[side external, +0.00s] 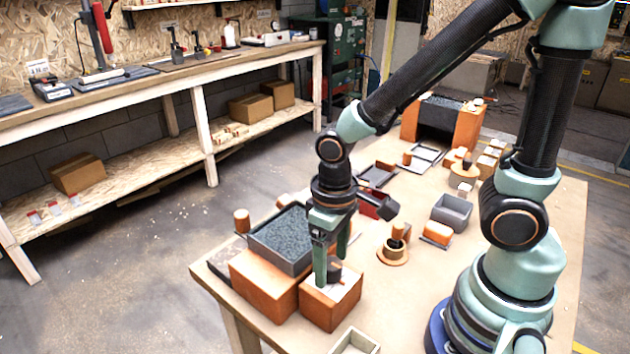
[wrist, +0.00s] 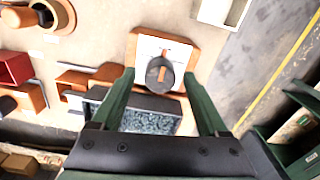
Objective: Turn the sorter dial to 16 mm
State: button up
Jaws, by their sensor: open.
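The sorter dial is a dark round knob (wrist: 160,74) with an orange bar across it. It stands on a white plate set in an orange-brown block (side external: 330,302). In the wrist view the bar runs nearly up and down, leaning slightly right at the top. The scale marks are too small to read. My gripper (wrist: 158,80) is open, with one green finger on each side of the dial and gaps showing. In the side view my gripper (side external: 332,268) points down at the block and its fingers partly hide the knob. Contact cannot be told.
A tray of grey granules (side external: 283,238) on a larger orange-brown block stands right beside the dial block. An open pale box (side external: 355,342) lies at the near table edge. A grey bin (side external: 451,213) and a round wooden piece (side external: 393,252) stand to the right.

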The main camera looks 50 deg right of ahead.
jog(key=shift+f, duration=0.55)
grip_shut()
jog(key=shift+n, duration=0.4)
jog(key=n, duration=0.5)
jog(key=shift+n, duration=0.3)
jog(key=n, duration=0.5)
jog(key=shift+n, duration=0.3)
